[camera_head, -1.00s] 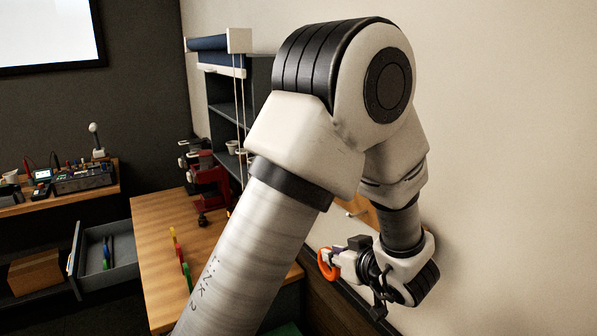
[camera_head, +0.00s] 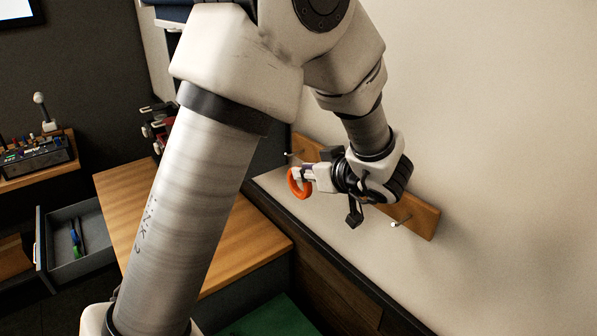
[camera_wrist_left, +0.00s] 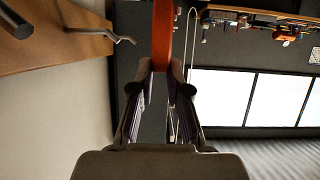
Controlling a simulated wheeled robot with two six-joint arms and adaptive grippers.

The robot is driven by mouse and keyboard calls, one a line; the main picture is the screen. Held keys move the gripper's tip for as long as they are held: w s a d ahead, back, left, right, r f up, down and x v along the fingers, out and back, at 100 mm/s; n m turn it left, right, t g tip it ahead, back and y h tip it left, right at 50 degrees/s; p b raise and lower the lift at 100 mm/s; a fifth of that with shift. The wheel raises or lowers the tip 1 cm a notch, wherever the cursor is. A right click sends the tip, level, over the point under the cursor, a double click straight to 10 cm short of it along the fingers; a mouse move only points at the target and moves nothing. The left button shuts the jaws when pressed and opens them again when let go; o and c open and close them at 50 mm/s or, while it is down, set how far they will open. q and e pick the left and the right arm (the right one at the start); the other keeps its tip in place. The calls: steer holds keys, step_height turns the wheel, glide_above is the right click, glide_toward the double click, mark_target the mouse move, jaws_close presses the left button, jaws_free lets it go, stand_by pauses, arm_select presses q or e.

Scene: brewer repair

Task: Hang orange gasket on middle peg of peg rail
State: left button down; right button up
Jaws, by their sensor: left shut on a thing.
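The orange gasket (camera_head: 297,184) is a ring held at the fingertips of my left gripper (camera_head: 307,174). It hangs in the air in front of the wall. In the left wrist view the gasket (camera_wrist_left: 163,36) is seen edge-on between the closed fingers (camera_wrist_left: 162,82). The wooden peg rail (camera_head: 418,214) is on the wall behind the gripper, its middle hidden by my wrist. One peg (camera_head: 401,221) shows near its right end and another (camera_head: 292,155) near its left end. The left wrist view shows the rail (camera_wrist_left: 45,52) and a bent peg (camera_wrist_left: 108,36), apart from the gasket. My right gripper is not in view.
A wooden-topped bench (camera_head: 250,249) stands below and left of the rail. An open grey drawer (camera_head: 88,258) and a side bench with equipment (camera_head: 35,155) are at the far left. A green surface (camera_head: 270,318) lies at the bottom. Wall right of the rail is bare.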

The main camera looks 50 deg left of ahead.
arm_select(q)
steer(key=w+f, duration=0.2)
steer(key=w, duration=0.5)
steer(key=shift+w+a, duration=0.15)
steer(key=shift+w, duration=0.1)
stand_by(0.5)
stand_by(0.3)
steer(key=c, duration=1.2)
jaws_free()
steer(key=shift+o, duration=0.7)
steer(key=shift+s, duration=0.2)
